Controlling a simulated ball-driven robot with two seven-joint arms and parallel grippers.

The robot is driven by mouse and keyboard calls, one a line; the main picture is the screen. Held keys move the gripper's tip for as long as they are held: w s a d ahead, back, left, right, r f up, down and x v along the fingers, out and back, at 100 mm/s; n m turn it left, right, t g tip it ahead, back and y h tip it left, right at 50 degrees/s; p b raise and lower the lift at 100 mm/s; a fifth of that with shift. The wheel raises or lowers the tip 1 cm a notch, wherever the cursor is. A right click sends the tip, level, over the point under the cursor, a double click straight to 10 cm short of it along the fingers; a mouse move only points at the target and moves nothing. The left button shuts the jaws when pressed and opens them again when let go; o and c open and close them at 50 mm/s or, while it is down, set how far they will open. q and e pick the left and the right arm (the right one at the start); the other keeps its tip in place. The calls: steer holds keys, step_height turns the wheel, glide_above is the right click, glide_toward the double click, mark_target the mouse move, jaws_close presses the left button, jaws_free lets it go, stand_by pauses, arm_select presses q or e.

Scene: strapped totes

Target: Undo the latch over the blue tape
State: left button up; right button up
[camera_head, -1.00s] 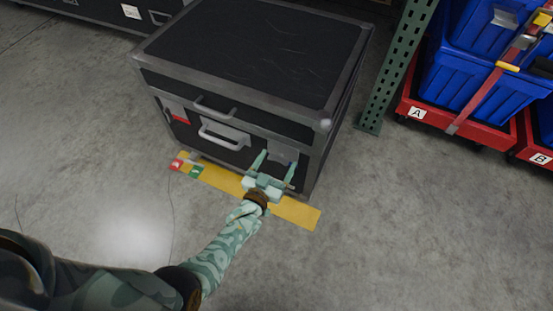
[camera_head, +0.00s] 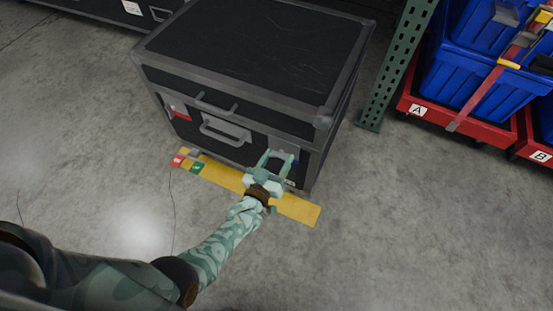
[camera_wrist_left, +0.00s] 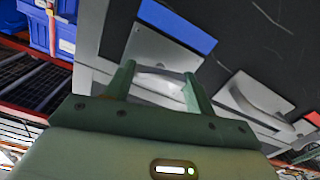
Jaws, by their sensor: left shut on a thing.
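A black case (camera_head: 250,50) with grey metal edges stands on the floor, its lid down. In the left wrist view a blue tape strip (camera_wrist_left: 178,24) lies on its front, beside a grey latch plate (camera_wrist_left: 160,47). My left gripper (camera_head: 276,158) is at the right part of the case front. In the left wrist view its fingers (camera_wrist_left: 158,78) are shut on the pale latch handle (camera_wrist_left: 160,86) at that plate. The fingers largely cover this latch in the head view. A red tape (camera_head: 180,113) marks the left part of the front. My right gripper is not in view.
A grey carry handle (camera_head: 225,131) sits at mid-front. A yellow floor strip (camera_head: 225,178) runs along the case front. A green rack post (camera_head: 393,75) stands to the right, then blue totes (camera_head: 460,85) on red bases. Floor in front is clear.

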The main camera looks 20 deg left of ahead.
arm_select(q)
steer(key=shift+a+f+n, duration=0.1)
steer(key=shift+n, duration=7.5)
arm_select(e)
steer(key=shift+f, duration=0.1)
arm_select(q)
steer(key=o, duration=1)
steer(key=shift+s, duration=0.1)
